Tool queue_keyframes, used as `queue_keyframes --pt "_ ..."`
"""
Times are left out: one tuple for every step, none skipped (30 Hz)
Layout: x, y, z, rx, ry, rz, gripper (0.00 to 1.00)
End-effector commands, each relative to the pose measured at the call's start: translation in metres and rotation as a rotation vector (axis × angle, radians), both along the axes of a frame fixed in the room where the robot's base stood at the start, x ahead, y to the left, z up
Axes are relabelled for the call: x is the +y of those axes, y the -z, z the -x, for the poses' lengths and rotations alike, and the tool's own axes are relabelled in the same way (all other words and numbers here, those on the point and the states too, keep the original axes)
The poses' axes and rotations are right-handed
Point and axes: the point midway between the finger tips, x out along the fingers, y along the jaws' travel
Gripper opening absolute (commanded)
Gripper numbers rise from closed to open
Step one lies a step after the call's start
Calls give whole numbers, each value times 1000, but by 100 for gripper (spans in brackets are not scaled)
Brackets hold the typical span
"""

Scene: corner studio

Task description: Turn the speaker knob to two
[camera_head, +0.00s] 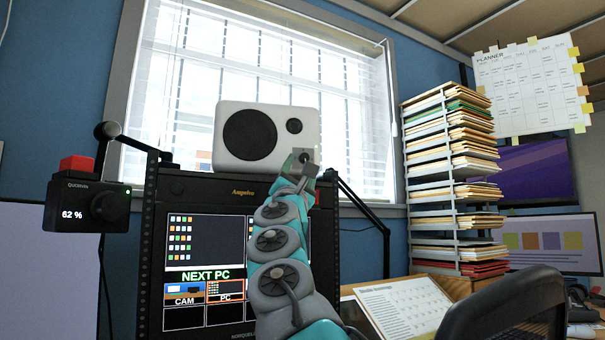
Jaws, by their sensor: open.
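A white speaker (225,157) with a large dark cone and a smaller dark one stands on top of a black rack. My gripper (303,160) is raised at the lower right corner of the speaker's front, below the small cone. It is open, but its fingers are small here and partly cover that corner. The speaker's knob cannot be made out; that corner is hidden by my gripper. I cannot tell whether the gripper touches the speaker or stands in front of it.
The black rack (150,250) carries a screen reading "NEXT PC". At left a black box (75,207) shows 62 % beside a dark dial, with a red block on top. A black lamp arm (360,200) stands right of my arm. Stacked paper trays (455,190) and a chair are further right.

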Motion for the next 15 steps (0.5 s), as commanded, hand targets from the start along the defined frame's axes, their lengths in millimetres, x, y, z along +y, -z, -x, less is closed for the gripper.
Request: queue_keyframes --pt "-1 7 4 -1 4 2 60" --pt "-1 9 5 1 7 2 60" --pt "-2 12 8 1 7 2 60" --pt "-1 13 11 1 7 1 60" --pt "-1 14 13 1 6 2 60" --pt "0 15 16 0 5 1 60" --pt "0 17 18 1 4 1 60" --pt "1 18 19 1 4 1 60" --pt "1 20 21 1 3 3 60" --pt "2 21 22 2 2 2 60" --pt "2 22 23 2 2 2 60" --pt "2 23 24 1 1 2 60" --pt "2 23 25 1 1 2 60" --pt "2 23 26 2 1 1 60" --pt "2 24 27 2 1 1 60"
